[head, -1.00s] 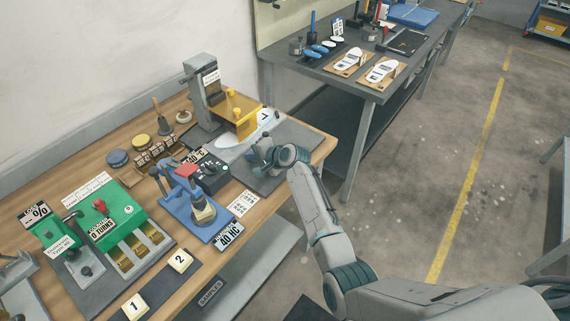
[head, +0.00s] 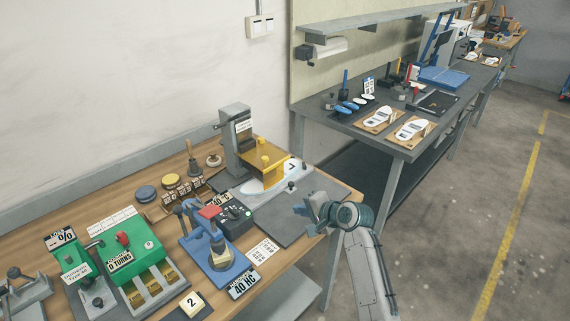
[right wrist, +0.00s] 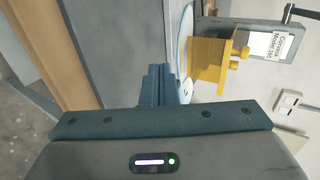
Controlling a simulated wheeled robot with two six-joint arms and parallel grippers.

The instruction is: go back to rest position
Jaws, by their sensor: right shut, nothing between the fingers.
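My right gripper (head: 306,212) is at the front right corner of the wooden bench (head: 353,197), beside the grey plate of the cutting station. It also shows in the right wrist view (right wrist: 158,72), where its fingers are together with nothing between them. The grey stand with a yellow guard (head: 268,166) is behind and left of it, and a white insole (head: 250,185) lies under the guard. The yellow guard also shows in the right wrist view (right wrist: 210,58), apart from the fingers. My left gripper is not in view.
A blue hardness tester (head: 215,255), a black box with a display (head: 232,216) and a green machine (head: 130,250) stand on the bench to the left. A dark table (head: 400,150) with insoles on boards stands behind right. Open floor lies to the right.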

